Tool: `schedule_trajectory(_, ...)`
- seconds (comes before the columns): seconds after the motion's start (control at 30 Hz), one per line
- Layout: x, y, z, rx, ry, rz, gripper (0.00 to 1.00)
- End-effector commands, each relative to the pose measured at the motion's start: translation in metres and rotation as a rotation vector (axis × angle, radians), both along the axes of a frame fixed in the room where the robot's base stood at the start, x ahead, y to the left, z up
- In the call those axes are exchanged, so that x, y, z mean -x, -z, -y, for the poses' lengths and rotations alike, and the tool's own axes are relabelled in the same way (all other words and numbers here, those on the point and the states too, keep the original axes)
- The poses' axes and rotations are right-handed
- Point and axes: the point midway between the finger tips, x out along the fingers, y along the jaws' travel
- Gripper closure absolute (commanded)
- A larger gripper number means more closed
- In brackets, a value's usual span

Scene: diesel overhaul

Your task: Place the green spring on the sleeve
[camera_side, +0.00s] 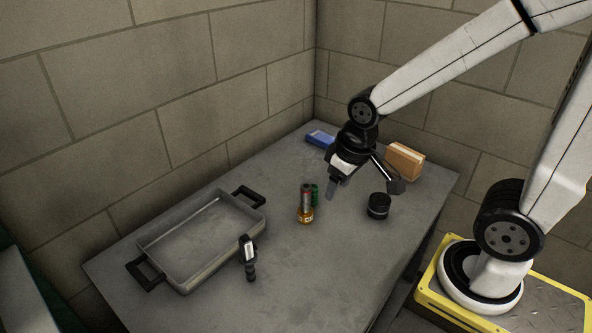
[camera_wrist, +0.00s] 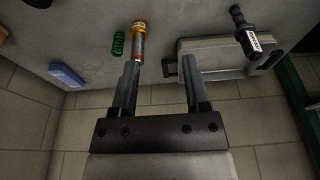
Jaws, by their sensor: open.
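The green spring (camera_side: 315,191) stands on the table just behind a slim upright part, which partly hides it in the side view. The wrist view shows the spring (camera_wrist: 119,43) whole, beside that part with a small gap. The slim part has a gold base, a grey body and a red band, and looks like the sleeve (camera_side: 306,207); it also shows in the wrist view (camera_wrist: 139,40). My gripper (camera_side: 335,187) is open and empty, above the table to the right of both in the side view. In the wrist view my gripper (camera_wrist: 160,66) has nothing between its fingers.
A grey metal tray (camera_side: 190,275) with black handles lies at the left. A black cylinder (camera_side: 378,207), a cardboard box (camera_side: 405,162) and a blue box (camera_side: 320,139) stand around my gripper. The table front is clear.

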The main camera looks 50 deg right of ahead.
Motion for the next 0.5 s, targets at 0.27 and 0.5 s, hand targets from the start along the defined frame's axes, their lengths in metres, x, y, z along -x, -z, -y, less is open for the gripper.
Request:
schedule_trajectory(0.27,-0.002,0.002,0.009,-0.074,0.164,-0.069,0.40)
schedule_trajectory(0.5,-0.007,0.008,0.019,-0.181,0.388,-0.159,0.40)
